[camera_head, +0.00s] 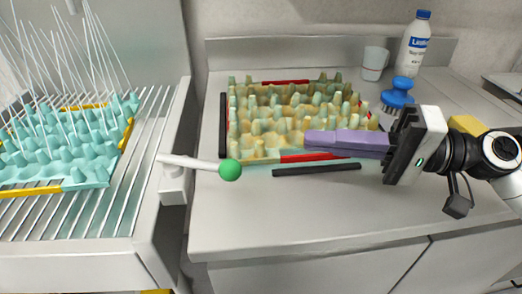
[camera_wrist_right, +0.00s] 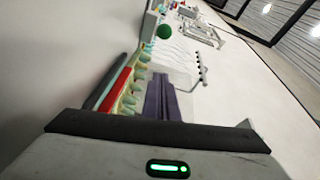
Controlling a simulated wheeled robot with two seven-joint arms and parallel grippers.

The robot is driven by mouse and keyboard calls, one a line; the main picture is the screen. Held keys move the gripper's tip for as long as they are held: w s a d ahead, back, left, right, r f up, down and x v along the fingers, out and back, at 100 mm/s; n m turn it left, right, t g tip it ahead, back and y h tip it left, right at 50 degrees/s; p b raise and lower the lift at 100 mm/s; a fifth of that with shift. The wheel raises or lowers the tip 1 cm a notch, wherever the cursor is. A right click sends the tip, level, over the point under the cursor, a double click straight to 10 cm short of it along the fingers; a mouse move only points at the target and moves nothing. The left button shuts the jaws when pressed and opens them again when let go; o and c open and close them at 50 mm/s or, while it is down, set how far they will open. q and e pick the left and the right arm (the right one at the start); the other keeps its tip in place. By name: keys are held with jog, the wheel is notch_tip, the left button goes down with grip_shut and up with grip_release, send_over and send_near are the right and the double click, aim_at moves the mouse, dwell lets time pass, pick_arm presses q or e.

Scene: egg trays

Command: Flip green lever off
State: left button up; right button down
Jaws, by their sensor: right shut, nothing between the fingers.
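The green lever is a pale metal rod with a round green knob (camera_head: 230,169). It sticks out to the right, nearly level, from a bracket on the side of the grey rack machine (camera_head: 170,185). The green knob also shows near the top of the right wrist view (camera_wrist_right: 164,31). My right gripper (camera_head: 307,138) comes in from the right with its purple fingers shut and empty. Its fingertips are over the egg tray, to the right of the knob and clear of it. In the right wrist view the fingers (camera_wrist_right: 161,82) point towards the knob. My left gripper is not in view.
An egg tray (camera_head: 250,150) in a red and black frame lies on the counter under my fingers. A dark bar (camera_head: 316,170) lies before it. A cup (camera_head: 375,62), bottle (camera_head: 415,45) and blue brush (camera_head: 398,92) stand behind. Counter space near the knob is clear.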

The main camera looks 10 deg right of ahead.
jog(key=p+x, duration=0.1)
jog(key=x, duration=0.7)
jog(key=shift+w+a+r+p, duration=0.15)
jog(key=shift+a+r+p, duration=0.15)
jog(key=shift+p, duration=0.1)
jog(key=shift+s+a+f, duration=0.2)
jog(key=shift+s+a, duration=0.05)
jog(key=shift+s, duration=0.35)
jog(key=shift+s+a+f, duration=0.2)
jog(key=shift+s+a, duration=0.1)
jog(key=shift+s, duration=0.3)
jog(key=shift+s+a+f, duration=0.15)
jog(key=shift+s+a, duration=0.1)
jog(key=shift+s, duration=0.2)
